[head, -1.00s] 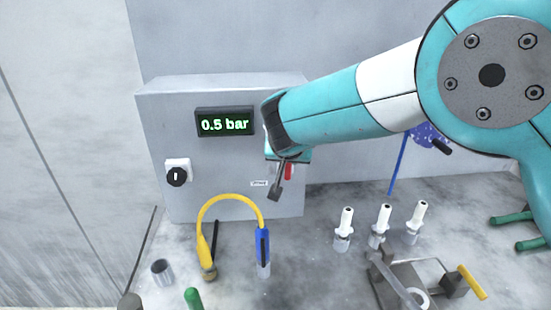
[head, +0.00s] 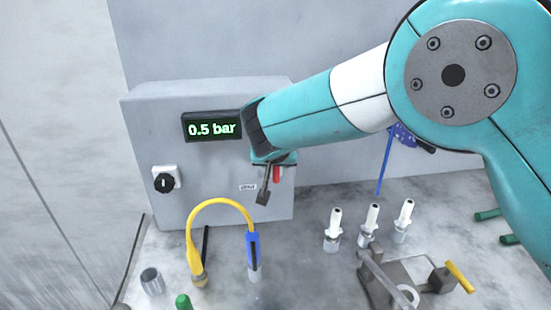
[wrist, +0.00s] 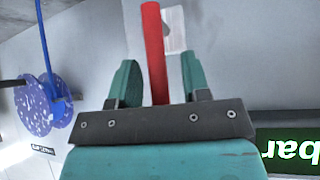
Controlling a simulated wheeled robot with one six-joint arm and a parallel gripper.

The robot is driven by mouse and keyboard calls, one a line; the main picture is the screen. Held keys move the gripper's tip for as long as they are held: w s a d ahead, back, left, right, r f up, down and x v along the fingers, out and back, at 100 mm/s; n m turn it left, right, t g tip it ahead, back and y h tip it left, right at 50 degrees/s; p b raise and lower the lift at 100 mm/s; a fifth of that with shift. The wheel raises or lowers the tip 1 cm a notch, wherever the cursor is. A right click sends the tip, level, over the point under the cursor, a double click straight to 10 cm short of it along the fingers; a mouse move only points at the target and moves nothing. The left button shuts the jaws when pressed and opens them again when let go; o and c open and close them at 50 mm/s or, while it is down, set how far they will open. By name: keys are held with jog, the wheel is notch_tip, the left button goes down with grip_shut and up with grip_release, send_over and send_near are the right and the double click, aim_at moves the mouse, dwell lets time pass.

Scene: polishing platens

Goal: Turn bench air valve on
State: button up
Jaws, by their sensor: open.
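A red lever (head: 277,173) shows at the lower right of the grey control box, largely hidden behind the end of my arm. In the wrist view the red lever (wrist: 154,50) stands upright in the picture between the two teal fingers of my gripper (wrist: 158,78). The fingers are open, one on each side, with a visible gap to the lever on both sides. In the head view my gripper (head: 273,158) is at the box front, and its fingers are mostly hidden. The box display (head: 212,127) reads 0.5 bar.
A black knob (head: 164,182) is at the box's left. A yellow hose (head: 222,202) with a blue-sleeved end (head: 253,250) arches in front. Several white nozzles (head: 371,218) and a metal clamp fixture (head: 400,275) stand right. A grey cup (head: 152,281) is front left.

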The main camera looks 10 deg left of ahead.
jog(key=b+v, duration=0.4)
jog(key=v, duration=1.3)
jog(key=shift+s+r, duration=0.15)
jog(key=shift+s, duration=0.05)
jog(key=s+d+f+n+g, duration=0.1)
jog(key=s+d+f+g, duration=0.1)
jog(key=d, duration=0.5)
jog(key=s+d+f+n+g, duration=0.1)
jog(key=d+f+g, duration=0.1)
jog(key=d, duration=0.4)
jog(key=s+d+f+n+g+y, duration=0.1)
jog(key=s+d, duration=0.3)
jog(key=s, duration=0.5)
jog(key=s+d+f+n+g+y, duration=0.2)
jog(key=s+d+f+n+g, duration=0.1)
jog(key=s, duration=0.7)
jog(key=shift+d+f+g+y, duration=0.3)
jog(key=shift+d+f+g, duration=0.25)
jog(key=shift+d, duration=0.55)
